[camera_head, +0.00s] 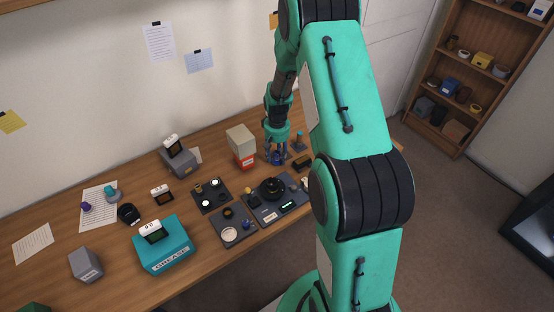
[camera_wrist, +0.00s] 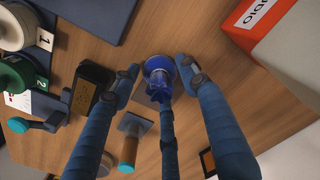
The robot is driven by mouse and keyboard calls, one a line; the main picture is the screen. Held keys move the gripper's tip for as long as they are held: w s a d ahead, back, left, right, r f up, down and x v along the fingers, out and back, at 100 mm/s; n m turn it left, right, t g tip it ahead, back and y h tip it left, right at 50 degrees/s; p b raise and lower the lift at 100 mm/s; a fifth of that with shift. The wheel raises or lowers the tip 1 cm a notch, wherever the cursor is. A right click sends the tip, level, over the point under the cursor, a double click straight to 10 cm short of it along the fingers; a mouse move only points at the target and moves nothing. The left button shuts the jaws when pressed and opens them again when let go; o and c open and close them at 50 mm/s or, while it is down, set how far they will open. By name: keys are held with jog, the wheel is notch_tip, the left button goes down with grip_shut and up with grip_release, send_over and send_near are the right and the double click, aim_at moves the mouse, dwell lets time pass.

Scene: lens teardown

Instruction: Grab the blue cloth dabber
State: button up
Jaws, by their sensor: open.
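My gripper (camera_wrist: 159,76) is open and points down at the wooden table in the wrist view. A deep-blue piece with a pale round rim, which looks like the blue cloth dabber (camera_wrist: 157,67), stands between its two side fingertips. A dark blue finger-like bar in the middle overlaps its near part, so its lower end is hidden. A small grey plate lies beside it, partly covered. I cannot tell whether any finger touches the dabber. In the head view my gripper (camera_head: 276,157) is low over the table's back right, and the dabber cannot be told apart from the blue fingers.
Close by stands a wooden-handled tool with a teal end (camera_wrist: 128,149) on a grey plate. Dark trays (camera_head: 212,196) and a teal case (camera_head: 163,246) fill the table's front.

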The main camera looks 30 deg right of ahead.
aim_at(277, 152)
dwell(0.4)
jog(key=c, duration=1)
jog(key=shift+r, duration=0.2)
jog(key=shift+c, duration=0.2)
notch_tip(277, 152, up, 10)
jog(key=shift+f+p, duration=0.15)
jog(key=shift+p, duration=0.75)
